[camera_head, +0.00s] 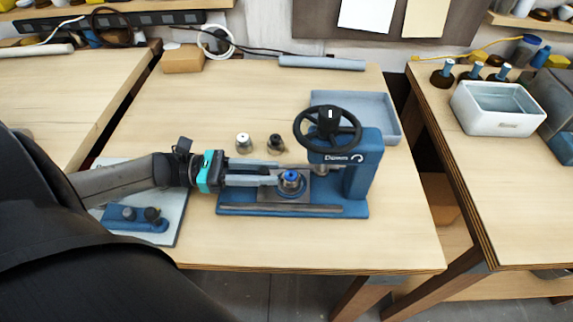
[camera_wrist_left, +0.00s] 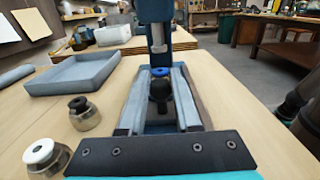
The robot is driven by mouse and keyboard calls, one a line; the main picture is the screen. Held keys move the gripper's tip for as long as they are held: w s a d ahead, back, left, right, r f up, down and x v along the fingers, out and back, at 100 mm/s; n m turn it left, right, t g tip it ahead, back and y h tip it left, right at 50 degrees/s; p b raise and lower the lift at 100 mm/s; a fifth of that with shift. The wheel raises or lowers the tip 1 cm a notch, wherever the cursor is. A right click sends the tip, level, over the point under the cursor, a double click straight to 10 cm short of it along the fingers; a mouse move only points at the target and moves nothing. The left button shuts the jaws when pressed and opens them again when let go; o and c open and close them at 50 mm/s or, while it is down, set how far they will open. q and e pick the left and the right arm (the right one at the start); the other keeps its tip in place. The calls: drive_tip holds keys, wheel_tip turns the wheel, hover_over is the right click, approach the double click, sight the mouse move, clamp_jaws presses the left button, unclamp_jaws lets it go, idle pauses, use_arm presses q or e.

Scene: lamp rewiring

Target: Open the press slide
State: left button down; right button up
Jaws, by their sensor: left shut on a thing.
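The blue press (camera_head: 360,172) stands on the middle table with a black handwheel (camera_head: 328,128) on top. Its slide (camera_head: 268,196) is a dark plate on the base, left of the press column, carrying a blue-topped piece (camera_head: 290,178). My left gripper (camera_head: 276,177) reaches in from the left, low over the slide. In the left wrist view, its two long fingers lie either side of a black knob (camera_wrist_left: 159,91), shut on it, with the blue-topped piece (camera_wrist_left: 160,71) just beyond. The fingers hide part of the slide. My right gripper is not in view.
A white-topped part (camera_head: 244,143) and a dark-topped part (camera_head: 275,144) stand behind my left gripper. A grey-blue tray (camera_head: 388,105) lies behind the press. A pale board (camera_head: 170,222) with a blue fixture (camera_head: 135,219) is at left. The front of the table is clear.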

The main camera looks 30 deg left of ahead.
use_arm(q)
drive_tip(key=shift+v, duration=1.4)
drive_tip(key=c, duration=0.6)
unclamp_jaws()
wheel_tip(320, 180, up, 20)
drive_tip(key=p, duration=0.7)
drive_tip(key=shift+p, duration=0.3)
